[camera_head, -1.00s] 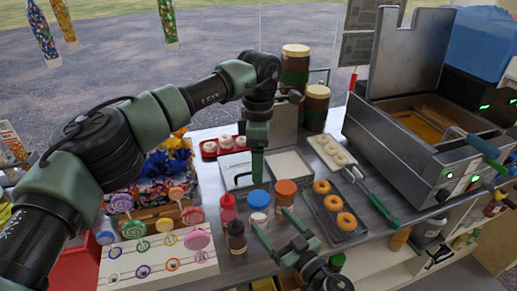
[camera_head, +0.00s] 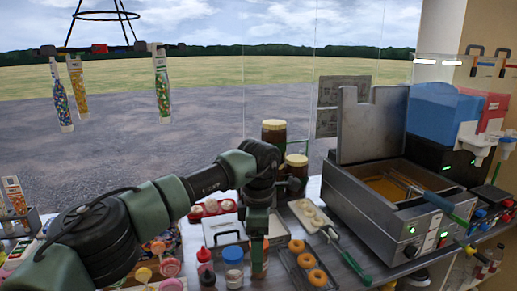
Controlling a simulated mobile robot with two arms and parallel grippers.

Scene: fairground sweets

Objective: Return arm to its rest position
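My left arm comes in from the left, bends at its elbow over the counter, and its gripper (camera_head: 257,262) points down. The green fingers are seen edge-on, so I cannot tell whether they are open or shut. They hang in front of or close beside an orange-and-white jar, which they partly hide, just right of a blue-lidded jar (camera_head: 233,264). I cannot tell whether they touch anything. My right arm and gripper are not in view.
A tray of doughnuts (camera_head: 323,260) lies right of the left gripper. A fryer (camera_head: 350,200) with green-handled tools stands further right. Brown jars (camera_head: 274,132) stand behind. Sweet tubes (camera_head: 162,85) hang at upper left. Lollipops (camera_head: 170,267) are below the arm.

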